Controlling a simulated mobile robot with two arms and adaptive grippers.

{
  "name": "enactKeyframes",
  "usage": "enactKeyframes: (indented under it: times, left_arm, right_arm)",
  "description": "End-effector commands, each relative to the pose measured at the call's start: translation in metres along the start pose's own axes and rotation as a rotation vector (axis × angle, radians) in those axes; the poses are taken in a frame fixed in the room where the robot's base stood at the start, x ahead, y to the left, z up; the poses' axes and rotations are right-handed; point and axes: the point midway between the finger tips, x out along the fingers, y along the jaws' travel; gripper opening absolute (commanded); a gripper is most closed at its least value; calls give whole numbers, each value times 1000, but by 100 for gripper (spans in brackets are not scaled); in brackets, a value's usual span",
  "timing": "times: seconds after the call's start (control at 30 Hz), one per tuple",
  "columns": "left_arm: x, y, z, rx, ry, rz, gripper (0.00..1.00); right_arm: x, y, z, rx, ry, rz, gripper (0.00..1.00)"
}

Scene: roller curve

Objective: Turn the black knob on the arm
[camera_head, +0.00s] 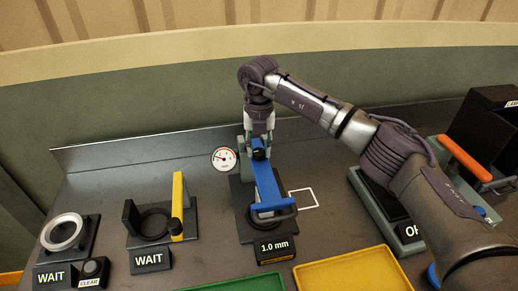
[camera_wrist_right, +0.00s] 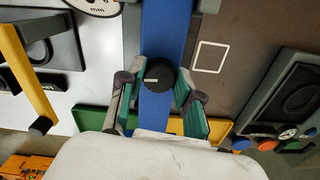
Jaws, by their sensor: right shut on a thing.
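The black knob (camera_head: 259,154) sits on the far part of this blue arm. In the right wrist view the knob (camera_wrist_right: 160,77) shows a white pointer line, and the blue arm (camera_wrist_right: 166,25) runs behind it. My right gripper (camera_head: 258,140) reaches down from above, its teal-padded fingers (camera_wrist_right: 160,90) on both sides of the knob and shut on it. My left gripper is not in view.
A round dial (camera_head: 224,159) stands left of the blue arm, and a "1.0 mm" display (camera_head: 274,250) in front. A yellow-armed station (camera_head: 178,205) and a ring station (camera_head: 63,232) stand left. A yellow tray (camera_head: 355,272) lies at the front. A white square outline (camera_head: 303,198) is beside the base.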

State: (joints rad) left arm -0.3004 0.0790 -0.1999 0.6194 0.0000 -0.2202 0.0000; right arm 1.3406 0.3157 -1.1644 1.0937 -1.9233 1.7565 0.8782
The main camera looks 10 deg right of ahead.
Motion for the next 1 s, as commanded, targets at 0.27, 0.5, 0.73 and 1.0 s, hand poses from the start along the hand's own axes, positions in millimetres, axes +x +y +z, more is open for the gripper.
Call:
enactKeyframes:
  times: [0.27, 0.5, 0.73, 1.0]
  left_arm:
    - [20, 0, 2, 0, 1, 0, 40]
    - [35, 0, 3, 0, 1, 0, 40]
    - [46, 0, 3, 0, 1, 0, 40]
    - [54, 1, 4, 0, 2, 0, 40]
  right_arm:
    - [2, 0, 1, -197, -3, 0, 0]
    - [2, 1, 1, -425, -3, -1, 0]
    - [1, 1, 0, -642, -3, 0, 0]
    - [0, 1, 0, -898, -3, -1, 0]
